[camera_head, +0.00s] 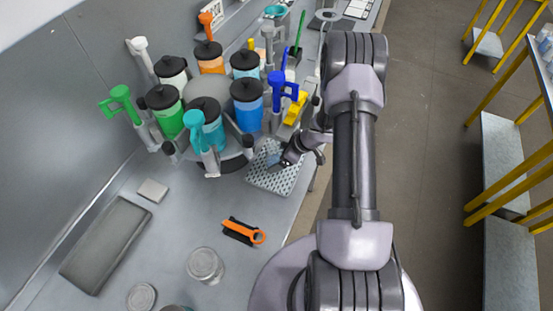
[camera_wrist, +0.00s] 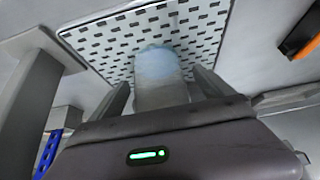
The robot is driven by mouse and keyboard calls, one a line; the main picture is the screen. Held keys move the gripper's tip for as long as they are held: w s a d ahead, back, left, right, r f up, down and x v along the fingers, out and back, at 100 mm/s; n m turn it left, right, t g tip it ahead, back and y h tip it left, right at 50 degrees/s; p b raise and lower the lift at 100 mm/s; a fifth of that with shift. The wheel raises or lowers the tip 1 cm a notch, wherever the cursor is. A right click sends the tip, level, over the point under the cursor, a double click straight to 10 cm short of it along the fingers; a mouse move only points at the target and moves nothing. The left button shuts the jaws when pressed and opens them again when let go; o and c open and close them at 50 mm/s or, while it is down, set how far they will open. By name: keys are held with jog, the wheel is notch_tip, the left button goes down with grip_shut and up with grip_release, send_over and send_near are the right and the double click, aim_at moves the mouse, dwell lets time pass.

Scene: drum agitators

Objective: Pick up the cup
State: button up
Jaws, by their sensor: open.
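The cup (camera_wrist: 158,68) is small and pale, with a light blue part. In the wrist view it stands over a white perforated mat (camera_wrist: 110,42), between the two fingers of my gripper (camera_wrist: 161,90). The fingers are apart, one on each side of the cup; I cannot tell whether either touches it. In the head view my gripper (camera_head: 284,162) is low over the perforated mat (camera_head: 272,184), beside the round drum station. There the cup (camera_head: 273,158) is small and partly hidden by my gripper.
The station's several colored canisters, including a blue one (camera_head: 248,112), and their dispensers stand close left of my gripper. An orange-handled tool (camera_head: 243,231), a clear jar (camera_head: 205,265) and a grey tray (camera_head: 106,245) lie nearer on the bench. The bench edge is just right of the mat.

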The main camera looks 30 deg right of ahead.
jog(key=shift+x, duration=1.05)
jog(key=shift+r, duration=0.2)
jog(key=shift+c, duration=0.2)
jog(key=c, duration=1.6)
jog(key=shift+o, duration=0.2)
jog(key=shift+a+r, duration=0.1)
jog(key=shift+a, duration=0.05)
